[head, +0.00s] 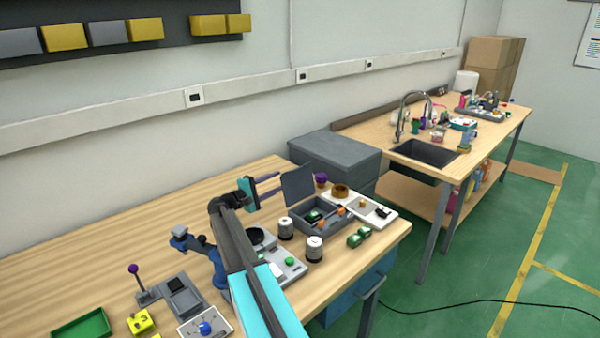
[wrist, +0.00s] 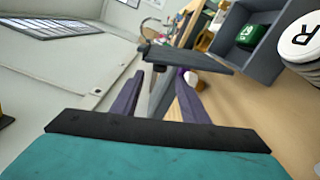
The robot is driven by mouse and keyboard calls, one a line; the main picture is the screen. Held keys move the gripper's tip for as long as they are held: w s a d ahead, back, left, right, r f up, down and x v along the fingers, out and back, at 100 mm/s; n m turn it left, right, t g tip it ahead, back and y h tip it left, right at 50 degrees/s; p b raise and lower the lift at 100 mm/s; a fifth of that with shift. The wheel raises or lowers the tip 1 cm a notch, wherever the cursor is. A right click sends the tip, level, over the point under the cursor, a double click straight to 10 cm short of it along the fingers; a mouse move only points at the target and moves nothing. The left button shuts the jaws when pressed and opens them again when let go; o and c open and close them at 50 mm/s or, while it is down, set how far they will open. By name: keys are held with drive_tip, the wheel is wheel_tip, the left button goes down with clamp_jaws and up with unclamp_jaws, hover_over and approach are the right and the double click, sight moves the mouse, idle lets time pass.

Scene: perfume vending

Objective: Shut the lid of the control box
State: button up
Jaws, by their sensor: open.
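The control box (head: 326,231) is an open dark grey tray-like box near the right end of the wooden workbench. Its lid (head: 298,184) stands raised, tilted back, at the box's left rear edge. In the wrist view the lid (wrist: 190,58) shows as a dark slab ahead of the fingers, with part of the box (wrist: 262,62) beyond it. My gripper (head: 280,183) is open and empty, left of the lid at about its height. Its two purple fingers (wrist: 163,76) point towards the lid's back. Whether they touch it I cannot tell.
Two white-and-dark cylinders (head: 314,248) stand in front of the box, and green items (head: 359,237) lie to its right. A white tray (head: 376,211) is behind right. A purple ball (head: 321,179) is behind the lid. The bench's back left is clear.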

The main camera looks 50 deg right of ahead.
sight(299, 172)
drive_tip(key=d+p, duration=0.1)
drive_tip(key=d, duration=0.3)
drive_tip(key=d+p, duration=0.2)
drive_tip(key=d, duration=0.2)
drive_tip(key=s+d+p, duration=0.1)
drive_tip(key=d, duration=0.4)
drive_tip(key=shift+p, duration=0.3)
drive_tip(key=shift+a, duration=0.1)
clamp_jaws()
